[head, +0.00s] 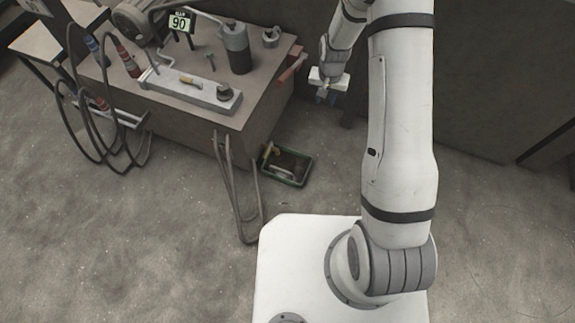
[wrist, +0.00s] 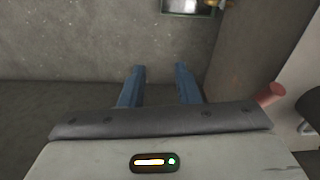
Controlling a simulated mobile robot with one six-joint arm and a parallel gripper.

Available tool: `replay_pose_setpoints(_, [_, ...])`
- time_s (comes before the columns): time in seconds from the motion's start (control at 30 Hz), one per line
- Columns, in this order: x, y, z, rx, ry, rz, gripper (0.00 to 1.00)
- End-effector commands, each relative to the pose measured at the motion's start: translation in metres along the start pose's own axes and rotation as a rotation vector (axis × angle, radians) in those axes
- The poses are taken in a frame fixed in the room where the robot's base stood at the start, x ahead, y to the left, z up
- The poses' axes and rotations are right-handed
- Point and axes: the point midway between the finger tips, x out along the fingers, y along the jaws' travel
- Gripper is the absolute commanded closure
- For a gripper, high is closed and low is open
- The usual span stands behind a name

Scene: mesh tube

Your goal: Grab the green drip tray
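The green drip tray (head: 304,182) lies on the floor at the foot of the workbench in the head view. It is a shallow dark tray with a green rim, with a yellowish item and other small things in it. In the wrist view the tray (wrist: 188,12) shows at the top edge, partly cut off. My gripper (head: 328,98) is in the air beside the bench's right end, above and to the right of the tray. In the wrist view its two blue fingers (wrist: 160,70) are apart with nothing between them.
The workbench (head: 262,95) carries a motor, a display reading 90 and metal parts. A red handle (head: 292,68) sticks out from its right end. Hoses hang at its left, and a bent metal tube frame (head: 238,195) stands left of the tray.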

Motion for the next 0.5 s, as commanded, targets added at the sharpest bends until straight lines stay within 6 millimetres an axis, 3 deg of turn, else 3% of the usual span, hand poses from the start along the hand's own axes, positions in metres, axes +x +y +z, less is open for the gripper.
replay_pose_setpoints(0.03, [0.038,-0.004,0.0,0.008,-0.014,0.004,0.71])
replay_pose_setpoints(0.1, [0.079,-0.01,-0.002,0.024,-0.019,0.006,0.71])
replay_pose_setpoints(0.27, [0.176,-0.018,0.007,0.063,-0.031,0.01,0.71])
replay_pose_setpoints(0.4, [0.258,-0.02,0.025,0.094,-0.041,0.014,0.71])
replay_pose_setpoints(0.5, [0.306,-0.019,0.041,0.114,-0.046,0.017,0.71])
